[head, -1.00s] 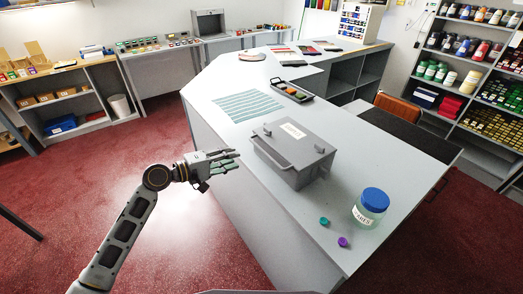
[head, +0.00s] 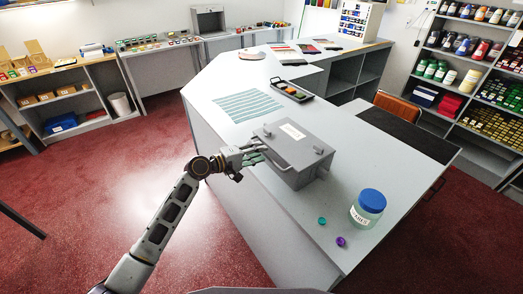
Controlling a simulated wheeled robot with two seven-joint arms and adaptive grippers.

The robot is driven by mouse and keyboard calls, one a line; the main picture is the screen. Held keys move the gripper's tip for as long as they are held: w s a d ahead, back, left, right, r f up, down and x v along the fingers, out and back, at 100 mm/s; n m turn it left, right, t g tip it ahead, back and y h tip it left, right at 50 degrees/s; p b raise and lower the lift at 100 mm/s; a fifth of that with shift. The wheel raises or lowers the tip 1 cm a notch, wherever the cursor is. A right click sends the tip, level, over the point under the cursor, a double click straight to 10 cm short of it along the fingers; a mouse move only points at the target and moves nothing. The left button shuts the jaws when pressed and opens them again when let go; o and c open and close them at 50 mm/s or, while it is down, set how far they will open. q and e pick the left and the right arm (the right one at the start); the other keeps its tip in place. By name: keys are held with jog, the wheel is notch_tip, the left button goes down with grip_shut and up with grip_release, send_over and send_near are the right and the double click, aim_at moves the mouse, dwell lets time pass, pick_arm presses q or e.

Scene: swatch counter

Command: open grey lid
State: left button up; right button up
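A grey box (head: 297,172) with a closed grey lid (head: 292,138) stands on the light counter. The lid has a white label on top, a small knob at the right, and a bar handle along its front left edge. My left gripper (head: 262,155) is at the front left side of the box, at the handle. Its fingers overlap the handle in the picture; whether they touch or close around it I cannot tell. My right gripper is out of view.
The counter (head: 225,135) is clear left of the box.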

pick_arm(q)
jog(key=shift+x, duration=1.05)
grip_shut()
